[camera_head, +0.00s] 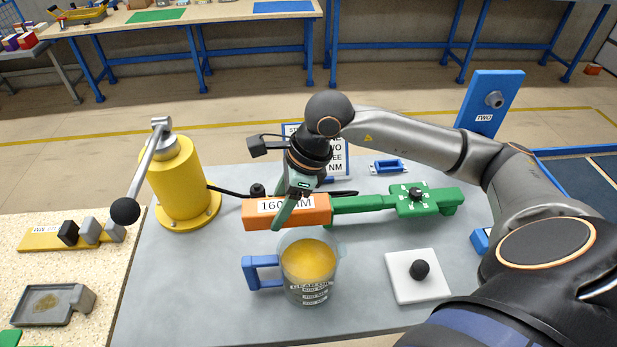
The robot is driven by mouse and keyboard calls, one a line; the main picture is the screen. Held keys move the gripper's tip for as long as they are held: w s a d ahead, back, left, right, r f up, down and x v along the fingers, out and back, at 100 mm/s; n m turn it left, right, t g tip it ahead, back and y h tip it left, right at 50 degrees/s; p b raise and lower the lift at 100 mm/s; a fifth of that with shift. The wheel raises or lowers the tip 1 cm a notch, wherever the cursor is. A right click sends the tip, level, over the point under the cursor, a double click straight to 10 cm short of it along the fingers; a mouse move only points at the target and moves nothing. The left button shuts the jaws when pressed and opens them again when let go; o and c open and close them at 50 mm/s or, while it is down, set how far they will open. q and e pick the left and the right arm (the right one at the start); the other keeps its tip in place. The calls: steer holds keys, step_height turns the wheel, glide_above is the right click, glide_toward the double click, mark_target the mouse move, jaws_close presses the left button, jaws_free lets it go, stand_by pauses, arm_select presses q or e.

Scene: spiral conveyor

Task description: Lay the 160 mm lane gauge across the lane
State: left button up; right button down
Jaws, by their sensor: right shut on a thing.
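The 160 mm lane gauge (316,210) appears as an orange block with a white label, partly hidden by my fingers. It lies low over the grey table, in line with a green bar (365,203); I cannot tell whether the two are joined. My right gripper (283,212) comes down from above and is shut on the orange block near its middle. I cannot tell whether the block touches the table. No lane is clearly identifiable. My left gripper is not in view.
A clear jug (309,288) of yellow liquid with a blue handle stands close in front of the orange block. A yellow cylinder (176,180) with a lever stands left. A white plate (402,288) with a black knob lies front right. A blue upright plate (492,103) stands behind right.

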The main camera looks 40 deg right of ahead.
step_height(320, 180, down, 8)
steer(key=shift+s+f, duration=0.1)
stand_by(0.4)
steer(key=c, duration=0.5)
jaws_free()
steer(key=shift+f, duration=0.1)
